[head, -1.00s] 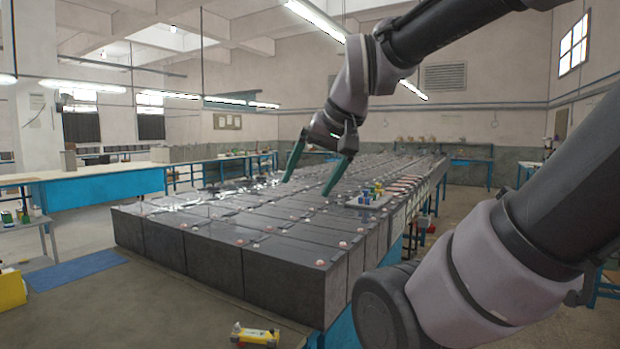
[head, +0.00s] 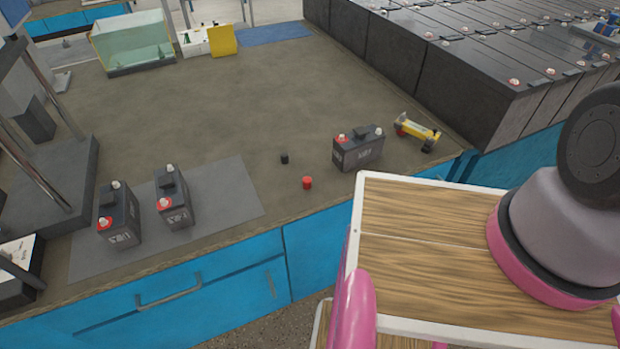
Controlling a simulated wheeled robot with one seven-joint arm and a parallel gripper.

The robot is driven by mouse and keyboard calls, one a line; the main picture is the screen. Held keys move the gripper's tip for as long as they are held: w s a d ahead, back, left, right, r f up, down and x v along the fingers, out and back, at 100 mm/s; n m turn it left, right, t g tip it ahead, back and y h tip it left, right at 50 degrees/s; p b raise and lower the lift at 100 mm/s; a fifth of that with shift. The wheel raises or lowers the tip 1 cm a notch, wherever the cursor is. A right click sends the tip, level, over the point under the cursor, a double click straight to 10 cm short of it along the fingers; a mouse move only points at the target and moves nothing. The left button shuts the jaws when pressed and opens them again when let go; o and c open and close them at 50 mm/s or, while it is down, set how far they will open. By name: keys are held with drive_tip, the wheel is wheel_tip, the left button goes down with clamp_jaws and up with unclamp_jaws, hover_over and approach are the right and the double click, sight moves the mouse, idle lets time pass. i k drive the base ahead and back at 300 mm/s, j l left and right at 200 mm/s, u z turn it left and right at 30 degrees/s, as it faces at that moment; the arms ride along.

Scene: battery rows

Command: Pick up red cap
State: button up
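The red cap (head: 307,183) is a small red cylinder standing on the brown bench top (head: 230,110), close to its front edge. It stands apart from other things, with a small black cap (head: 284,159) a little behind it and to the left. A dark battery (head: 358,149) with a red terminal stands to the right of the red cap. My gripper is outside the current head view, so its state now is hidden.
Two dark batteries (head: 118,214) (head: 173,197) stand on a grey mat at left. A yellow tool (head: 417,132) lies near the right edge. A glass tank (head: 134,44) stands at the back. Large black battery blocks (head: 440,60) fill the right. Bench around the caps is clear.

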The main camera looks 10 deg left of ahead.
sight(307, 180)
drive_tip(key=k+l+u, duration=0.1)
drive_tip(key=u, duration=0.25)
drive_tip(key=k+l+u, duration=0.15)
drive_tip(key=l+u, duration=0.15)
